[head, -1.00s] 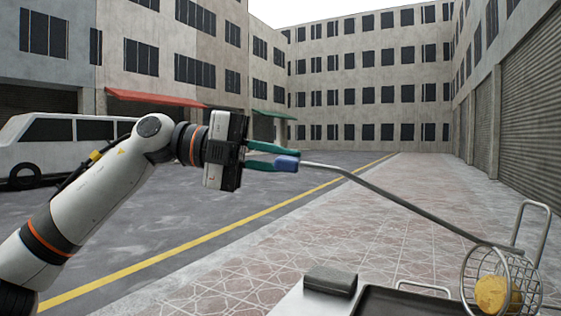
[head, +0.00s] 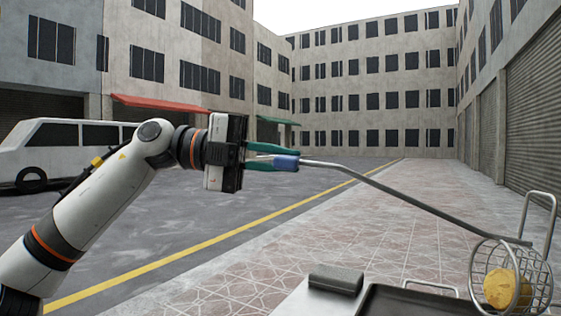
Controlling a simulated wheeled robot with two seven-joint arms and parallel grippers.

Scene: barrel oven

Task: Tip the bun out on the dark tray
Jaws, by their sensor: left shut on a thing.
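The grey handle (head: 400,200) slopes down to the right to the round wire basket (head: 540,272). The golden bun (head: 500,289) sits inside the basket, seen through the wires. The dark tray (head: 410,303) shows at the bottom edge, left of and below the basket. Its near part is cut off by the picture edge. The basket is beside or over the tray's right part; I cannot tell which. My right gripper is not in view.
A dark grey block (head: 335,280) lies on the light metal surface (head: 300,300) left of the tray. A wire handle (head: 431,287) stands at the tray's far edge. A white van (head: 60,150) is parked far left. The air above the tray is free.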

